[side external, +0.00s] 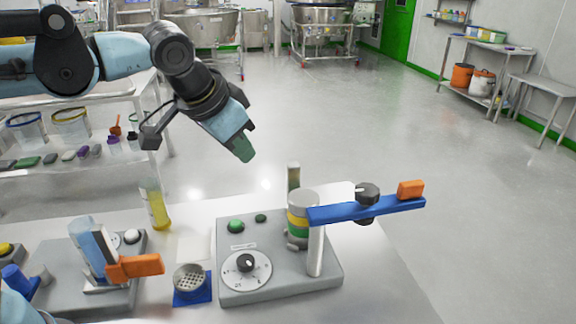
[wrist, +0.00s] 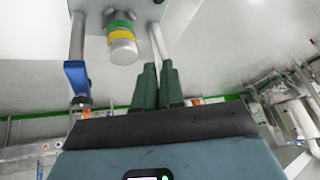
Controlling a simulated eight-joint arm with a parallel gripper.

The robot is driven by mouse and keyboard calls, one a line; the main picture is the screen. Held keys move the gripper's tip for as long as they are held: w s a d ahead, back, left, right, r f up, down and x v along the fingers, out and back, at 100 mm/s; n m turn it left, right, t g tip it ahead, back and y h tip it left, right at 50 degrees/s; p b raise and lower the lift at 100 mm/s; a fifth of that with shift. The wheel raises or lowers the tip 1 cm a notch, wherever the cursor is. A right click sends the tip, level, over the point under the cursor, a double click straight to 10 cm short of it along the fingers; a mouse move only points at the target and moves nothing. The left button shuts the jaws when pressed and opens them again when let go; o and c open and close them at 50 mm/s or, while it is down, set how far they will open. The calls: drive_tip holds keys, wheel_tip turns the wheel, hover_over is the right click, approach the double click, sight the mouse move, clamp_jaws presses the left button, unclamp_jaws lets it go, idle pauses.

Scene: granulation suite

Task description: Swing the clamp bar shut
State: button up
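The blue clamp bar (side external: 340,211) carries a black knob (side external: 367,194) and an orange end grip (side external: 411,189). One end sits on a grey post (side external: 315,252), and the bar points right, away from the banded cylinder (side external: 302,222), whose top is uncovered. My gripper (side external: 242,150) hangs in the air above and left of the cylinder, apart from the bar. In the wrist view its green fingers (wrist: 159,84) look together with nothing between them. The bar (wrist: 77,74) is left of the fingers there, and the cylinder (wrist: 122,45) is nearby.
A dark-topped cylinder (side external: 294,177) stands behind. The table right of the base is clear.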

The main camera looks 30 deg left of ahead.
drive_tip(key=w+d+r, duration=0.1)
drive_tip(key=d, duration=0.4)
drive_tip(key=w+d+r+m, duration=0.1)
drive_tip(key=d, duration=0.4)
drive_tip(key=w+d+r+m, duration=0.1)
drive_tip(key=d, duration=0.3)
drive_tip(key=shift+w+d+r, duration=0.4)
clamp_jaws()
drive_tip(key=s+d+m+t, duration=0.1)
drive_tip(key=s+d+m, duration=0.2)
drive_tip(key=d, duration=1.3)
approach(418, 199)
drive_tip(key=d+f, duration=0.3)
drive_tip(key=f, duration=0.1)
drive_tip(key=shift+w+a+f+n+y, duration=0.1)
drive_tip(key=shift+w+a+n+y, duration=0.05)
drive_tip(key=shift+w+a, duration=0.4)
drive_tip(key=shift+w+a+f+n+y, duration=0.15)
drive_tip(key=shift+w+a, duration=0.7)
drive_tip(key=shift+w, duration=0.1)
